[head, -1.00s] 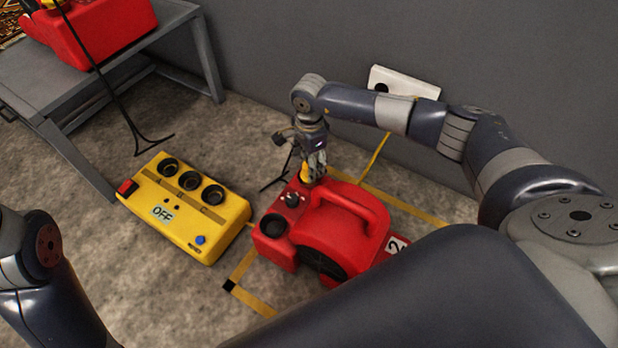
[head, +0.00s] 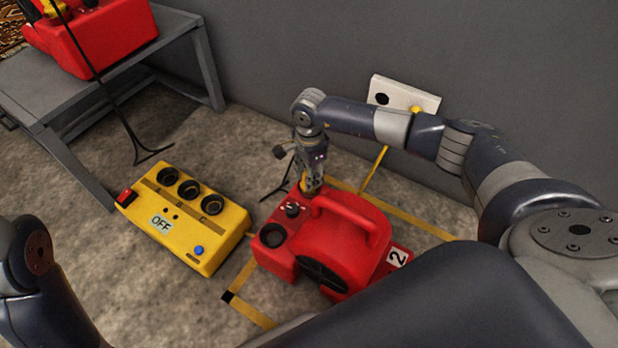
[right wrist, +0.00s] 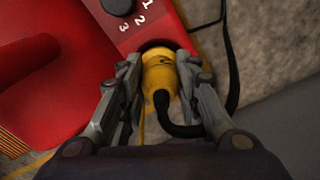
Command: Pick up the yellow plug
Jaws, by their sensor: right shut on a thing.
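The yellow plug (right wrist: 160,76) stands at the edge of the red blower (head: 345,245), its front end at a dark round opening in the blower's panel. I cannot tell how deep it sits there. A black cable bends out of its back. My right gripper (right wrist: 158,62) is shut on the plug, one finger on each side. In the head view the right gripper (head: 312,184) comes down from above beside the blower's knob and mostly hides the plug. My left arm shows at the left edge, but its gripper is out of view.
A yellow power box (head: 185,225) marked OFF, with several round sockets, lies left of the blower. A grey table (head: 45,90) bears another red machine (head: 105,45). A white wall outlet (head: 400,95) with a yellow cord is behind. Yellow tape and loose black cables lie on the floor.

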